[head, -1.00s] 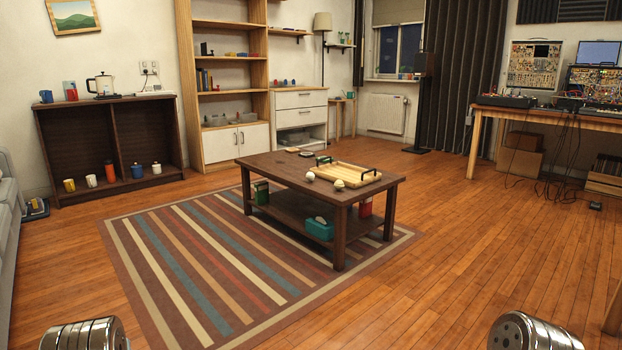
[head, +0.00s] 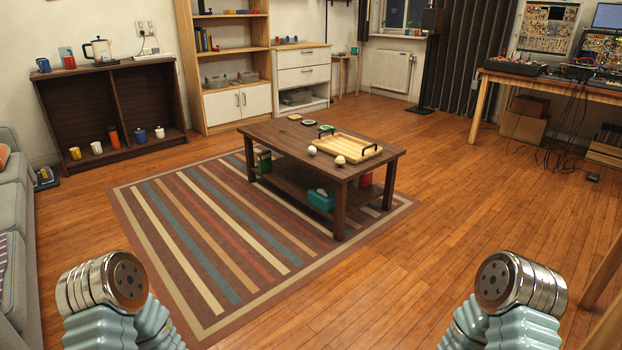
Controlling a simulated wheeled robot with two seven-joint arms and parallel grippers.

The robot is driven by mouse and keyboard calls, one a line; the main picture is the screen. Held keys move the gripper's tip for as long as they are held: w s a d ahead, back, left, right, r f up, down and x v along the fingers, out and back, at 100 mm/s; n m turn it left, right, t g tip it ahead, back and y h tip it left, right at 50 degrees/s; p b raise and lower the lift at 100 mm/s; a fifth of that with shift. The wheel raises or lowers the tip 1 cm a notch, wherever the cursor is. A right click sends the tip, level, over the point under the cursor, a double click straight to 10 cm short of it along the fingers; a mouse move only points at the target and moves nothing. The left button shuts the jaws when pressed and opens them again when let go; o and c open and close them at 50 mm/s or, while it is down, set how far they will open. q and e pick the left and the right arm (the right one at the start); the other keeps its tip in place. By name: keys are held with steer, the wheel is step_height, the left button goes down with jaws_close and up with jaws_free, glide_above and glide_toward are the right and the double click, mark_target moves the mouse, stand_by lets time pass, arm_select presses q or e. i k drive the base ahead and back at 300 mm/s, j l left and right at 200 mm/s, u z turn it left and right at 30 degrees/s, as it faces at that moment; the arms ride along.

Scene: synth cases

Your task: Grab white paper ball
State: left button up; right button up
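Two small white balls lie on the dark wooden coffee table (head: 285,140), near its front edge. One white ball (head: 312,150) is to the left of the tray. The other white ball (head: 340,160) is at the tray's near corner. I cannot tell from here which is paper. My two arms show at the bottom left and bottom right as silver joints with pale blue sleeves, well short of the table. No fingers of either gripper are visible.
A wooden tray with black handles (head: 345,147) sits on the table. A striped rug (head: 190,235) lies under and left of the table. A grey sofa (head: 12,235) is at left. The floor right of the table is clear.

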mark_target(312, 150)
steer(key=i+l+u, duration=0.3)
steer(key=i+l, duration=0.45)
steer(key=i, duration=0.3)
steer(key=i+l+u, duration=0.25)
steer(key=i+l, duration=0.65)
steer(key=l, duration=0.1)
